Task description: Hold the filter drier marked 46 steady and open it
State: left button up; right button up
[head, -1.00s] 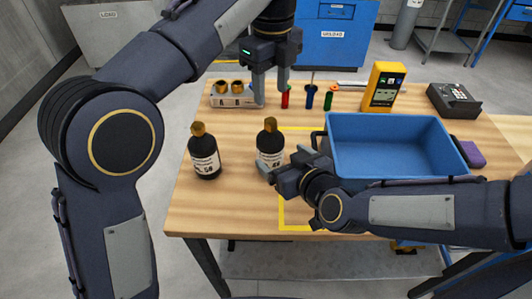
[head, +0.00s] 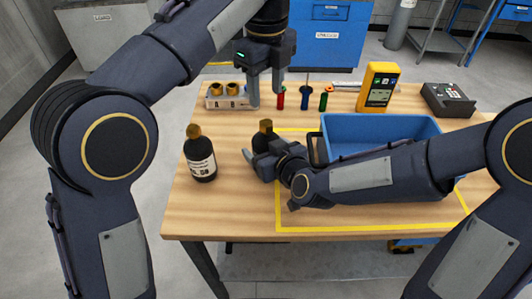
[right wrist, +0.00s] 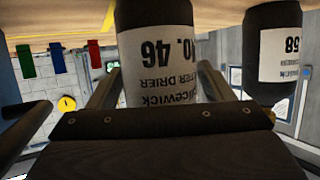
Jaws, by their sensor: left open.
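The filter drier marked 46 (head: 263,141) is a dark bottle with a brass cap, standing upright on the table in the head view. Its white label shows upside down in the right wrist view (right wrist: 160,60). My right gripper (head: 252,164) is low at this bottle, with one finger on each side of it. Whether the fingers press on it is unclear. My left gripper (head: 265,98) is open and empty, pointing down behind and above the cap. A similar bottle marked 58 (head: 201,162) stands to the left; it also shows in the right wrist view (right wrist: 275,55).
A blue bin (head: 375,129) stands right of the drier, partly behind my right arm. Behind are a rack with brass caps (head: 228,102), red, blue and green small tools (head: 304,98), a yellow meter (head: 378,88) and a dark device (head: 448,100). Yellow tape (head: 350,229) marks the table.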

aim_at(266, 122)
jog(key=c, duration=1.2)
jog(key=shift+c, duration=1.1)
pick_arm(q)
jog(key=shift+m, duration=0.4)
pick_arm(e)
grip_shut()
pick_arm(q)
jog(key=m, duration=0.4)
jog(key=shift+m, duration=0.3)
jog(key=m, duration=0.3)
jog(key=shift+f+m, duration=0.25)
jog(key=shift+m, duration=0.05)
notch_tip(266, 122, down, 8)
jog(key=shift+r, duration=0.25)
jog(key=shift+c, duration=0.3)
